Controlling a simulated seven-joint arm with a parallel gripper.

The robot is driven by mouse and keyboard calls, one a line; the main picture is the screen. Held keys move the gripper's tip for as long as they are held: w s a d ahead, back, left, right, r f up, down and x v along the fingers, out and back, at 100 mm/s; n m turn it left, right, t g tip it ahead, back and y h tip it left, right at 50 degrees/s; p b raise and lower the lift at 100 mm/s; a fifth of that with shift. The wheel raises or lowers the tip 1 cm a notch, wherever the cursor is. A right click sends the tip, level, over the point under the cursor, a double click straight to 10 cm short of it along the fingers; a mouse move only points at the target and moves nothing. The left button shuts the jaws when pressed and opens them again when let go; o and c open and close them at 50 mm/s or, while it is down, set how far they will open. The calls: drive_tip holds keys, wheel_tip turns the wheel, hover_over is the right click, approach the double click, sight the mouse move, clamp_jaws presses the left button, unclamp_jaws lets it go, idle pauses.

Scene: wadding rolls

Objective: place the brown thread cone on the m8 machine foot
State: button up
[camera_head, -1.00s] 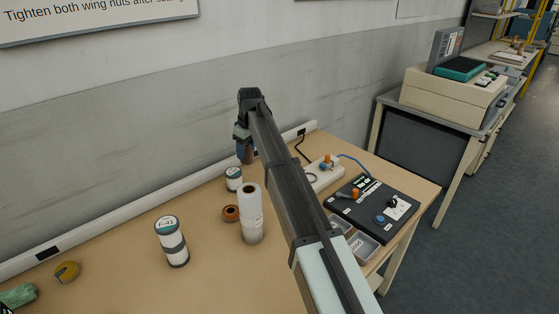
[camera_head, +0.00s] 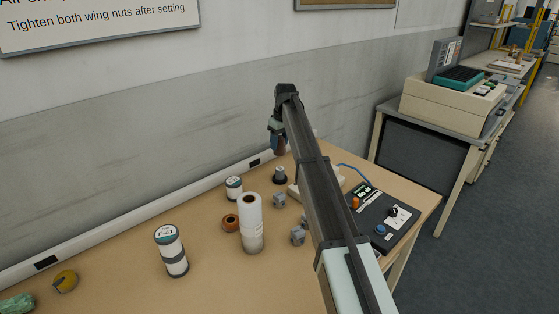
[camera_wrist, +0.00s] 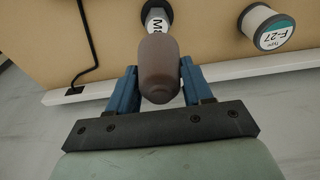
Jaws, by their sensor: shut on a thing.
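My gripper (camera_wrist: 154,88) is shut on the brown thread cone (camera_wrist: 158,68), with one blue finger on each side of it. In the head view the cone (camera_head: 280,146) hangs from my gripper (camera_head: 278,132) near the wall, above the table. The M8 machine foot (camera_head: 279,176), a dark stem on a round base, stands on the table just below the cone. In the wrist view the foot (camera_wrist: 156,20) shows its white "M8" label beyond the cone's far end, partly hidden by the cone. The cone looks apart from the foot in the head view.
A white spool (camera_head: 233,188), a white roll (camera_head: 250,222), a brown ring (camera_head: 231,223) and two grey blocks (camera_head: 279,200) (camera_head: 298,236) stand nearby.

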sight(282, 138)
drive_tip(key=shift+f, duration=3.55)
drive_tip(key=shift+f, duration=0.1)
drive_tip(key=o, duration=1.1)
drive_tip(key=shift+f, duration=0.1)
drive_tip(key=r, duration=0.4)
drive_tip(key=s+r, duration=0.1)
drive_tip(key=r, duration=0.3)
drive_tip(key=d+r, duration=0.1)
drive_tip(key=r, duration=0.3)
drive_tip(key=shift+s+d+r, duration=0.1)
drive_tip(key=shift+s+r, duration=0.05)
